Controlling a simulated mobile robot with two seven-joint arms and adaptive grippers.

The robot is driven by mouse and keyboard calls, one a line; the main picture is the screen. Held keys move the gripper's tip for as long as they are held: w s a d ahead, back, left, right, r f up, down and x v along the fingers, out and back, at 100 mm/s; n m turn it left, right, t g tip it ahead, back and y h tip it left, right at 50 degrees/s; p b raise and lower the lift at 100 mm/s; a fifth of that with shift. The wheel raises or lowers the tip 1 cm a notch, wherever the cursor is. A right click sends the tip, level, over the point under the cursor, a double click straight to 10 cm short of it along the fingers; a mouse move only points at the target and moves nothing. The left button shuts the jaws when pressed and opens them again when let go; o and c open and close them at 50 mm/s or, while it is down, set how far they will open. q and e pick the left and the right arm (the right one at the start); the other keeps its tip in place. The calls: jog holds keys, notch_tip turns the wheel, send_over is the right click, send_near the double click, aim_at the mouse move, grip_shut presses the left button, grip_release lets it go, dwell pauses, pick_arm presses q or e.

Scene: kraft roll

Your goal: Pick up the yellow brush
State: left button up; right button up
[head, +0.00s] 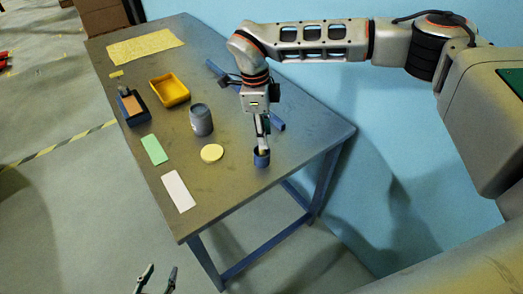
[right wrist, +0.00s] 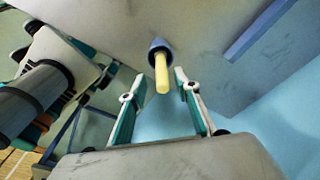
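The yellow brush shows in the right wrist view as a yellow handle (right wrist: 162,78) sticking out of a small dark blue cup (right wrist: 155,45). In the head view the cup (head: 261,158) stands near the table's front right edge, and my right gripper (head: 263,143) is just above it, mostly hiding the brush. My right gripper (right wrist: 159,76) is open, with one finger on each side of the handle and gaps visible on both sides. The brush's lower end is hidden in the cup. My left gripper (head: 160,271) is open and empty, low in the head view, off the table.
On the table (head: 218,192) are a grey can (head: 201,121), a round cream disc (head: 212,153), a yellow tray (head: 169,90), a dark blue box (head: 132,107), and green (head: 154,150) and white (head: 178,191) cards. A blue bar (head: 277,125) lies behind my right gripper.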

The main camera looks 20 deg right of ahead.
aim_at(264, 152)
jog(key=f, duration=0.3)
jog(key=shift+w+f, duration=0.3)
jog(key=shift+f, duration=0.05)
jog(key=shift+f+p, duration=0.3)
jog(key=shift+f, duration=0.2)
grip_shut()
jog(key=shift+r, duration=0.1)
